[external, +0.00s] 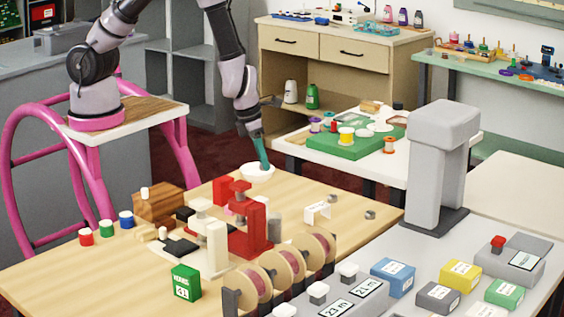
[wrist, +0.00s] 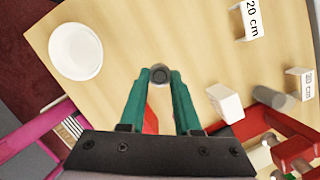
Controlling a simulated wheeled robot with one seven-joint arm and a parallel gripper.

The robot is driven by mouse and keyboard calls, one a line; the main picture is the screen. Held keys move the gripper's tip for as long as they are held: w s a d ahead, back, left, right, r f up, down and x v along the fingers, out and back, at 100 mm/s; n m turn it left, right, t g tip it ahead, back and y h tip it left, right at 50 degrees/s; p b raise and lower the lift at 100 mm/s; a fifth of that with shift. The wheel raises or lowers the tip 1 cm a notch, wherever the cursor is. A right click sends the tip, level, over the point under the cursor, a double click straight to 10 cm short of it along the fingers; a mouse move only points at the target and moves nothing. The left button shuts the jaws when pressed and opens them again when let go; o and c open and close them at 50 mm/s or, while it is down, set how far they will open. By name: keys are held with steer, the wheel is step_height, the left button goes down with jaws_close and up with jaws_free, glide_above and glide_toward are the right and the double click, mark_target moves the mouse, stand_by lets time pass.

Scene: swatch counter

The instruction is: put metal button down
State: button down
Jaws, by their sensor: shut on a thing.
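My gripper (external: 264,165) has teal fingers and points down over the far part of the wooden table. In the wrist view my gripper (wrist: 160,76) is shut on the metal button (wrist: 160,74), a small round grey piece between the fingertips. The button is too small or hidden to make out in the external view. The gap between it and the table top is hard to judge.
A white bowl (external: 257,173) lies near the table's far edge; in the wrist view the bowl (wrist: 76,51) is left of the fingers. A red press (external: 250,225) and a cream press (external: 208,245) stand nearer. Bare wood (wrist: 195,40) lies around the fingertips.

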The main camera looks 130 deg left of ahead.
steer(key=r, duration=0.2)
glide_above(258, 166)
steer(key=w+d, duration=0.4)
steer(key=shift+m, duration=0.5)
steer(key=f, duration=0.4)
steer(key=s+f, duration=0.1)
steer(key=f, duration=0.1)
steer(key=shift+a, duration=0.3)
steer(key=shift+f, duration=2.25)
steer(key=c, duration=0.9)
jaws_free()
steer(key=shift+f, duration=0.1)
steer(key=v, duration=1.2)
steer(key=shift+s, duration=0.15)
